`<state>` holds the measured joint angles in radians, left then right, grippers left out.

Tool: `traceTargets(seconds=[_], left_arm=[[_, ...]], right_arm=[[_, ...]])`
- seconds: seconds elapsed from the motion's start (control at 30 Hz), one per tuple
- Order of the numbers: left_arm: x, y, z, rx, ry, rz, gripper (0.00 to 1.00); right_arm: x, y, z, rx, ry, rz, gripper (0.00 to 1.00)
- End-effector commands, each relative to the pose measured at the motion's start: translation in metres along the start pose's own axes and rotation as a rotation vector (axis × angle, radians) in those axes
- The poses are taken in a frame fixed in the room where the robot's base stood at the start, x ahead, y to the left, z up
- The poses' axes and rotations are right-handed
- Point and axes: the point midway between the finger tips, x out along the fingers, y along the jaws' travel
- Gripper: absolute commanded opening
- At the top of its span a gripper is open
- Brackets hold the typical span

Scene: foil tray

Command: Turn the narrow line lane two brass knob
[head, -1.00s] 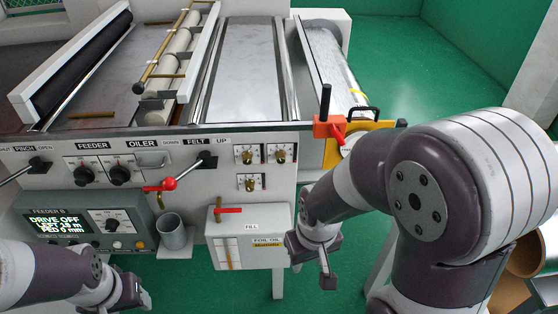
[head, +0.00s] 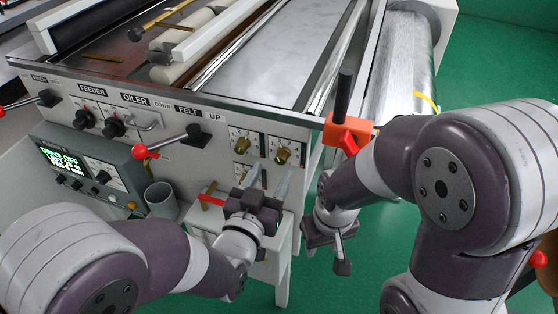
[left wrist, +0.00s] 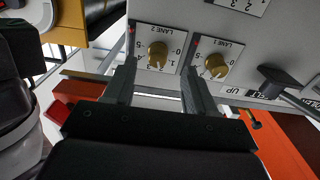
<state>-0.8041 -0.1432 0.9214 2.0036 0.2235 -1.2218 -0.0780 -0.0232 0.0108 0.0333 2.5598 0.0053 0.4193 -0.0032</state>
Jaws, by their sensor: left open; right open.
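The lane two brass knob (left wrist: 158,55) sits on a white numbered dial plate in the left wrist view, its label reading LANE 2. It also shows in the head view as the right upper knob (head: 283,155). My left gripper (head: 266,178) is open and points up at the panel. In the left wrist view its fingers (left wrist: 160,78) stand apart, with the knob between and just beyond their tips, not gripped. A second brass knob (left wrist: 216,66) is beside it, past the right finger. My right gripper (head: 341,258) hangs open and empty, away from the panel.
A third dial (head: 244,174) is below, partly hidden by my left gripper. An orange clamp (head: 347,132) stands at the panel's right corner. A red-knobbed lever (head: 140,151) juts out at left.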

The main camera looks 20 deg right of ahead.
Motion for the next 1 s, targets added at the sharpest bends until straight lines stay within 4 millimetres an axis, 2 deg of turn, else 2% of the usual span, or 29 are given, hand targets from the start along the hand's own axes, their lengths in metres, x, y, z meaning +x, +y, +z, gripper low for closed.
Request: traceTargets(seconds=[0.1, 0.23, 0.6, 0.63, 0.8, 1.0], left_arm=[[0.025, 0.000, 0.000, 0.000, -0.001, -0.001, 0.56], [0.041, 0.000, 0.000, 0.000, -0.002, -0.001, 0.56], [0.048, 0.000, 0.001, 0.000, -0.003, 0.000, 0.56], [0.048, 0.000, 0.001, 0.000, -0.003, 0.000, 0.53], [0.048, 0.000, 0.001, 0.000, -0.003, 0.000, 0.00], [0.048, 0.000, 0.001, 0.007, -0.003, 0.000, 0.00]], right_arm=[[-0.002, 0.000, 0.000, 0.000, 0.000, 0.000, 0.43], [-0.002, 0.000, 0.000, 0.000, 0.000, 0.000, 0.43], [-0.002, 0.000, 0.000, 0.000, 0.000, 0.000, 0.43], [-0.002, 0.000, 0.000, 0.000, 0.000, 0.000, 0.43], [-0.002, 0.000, 0.000, 0.000, 0.000, 0.000, 0.43], [-0.002, 0.000, 0.000, 0.000, 0.000, 0.000, 0.43]])
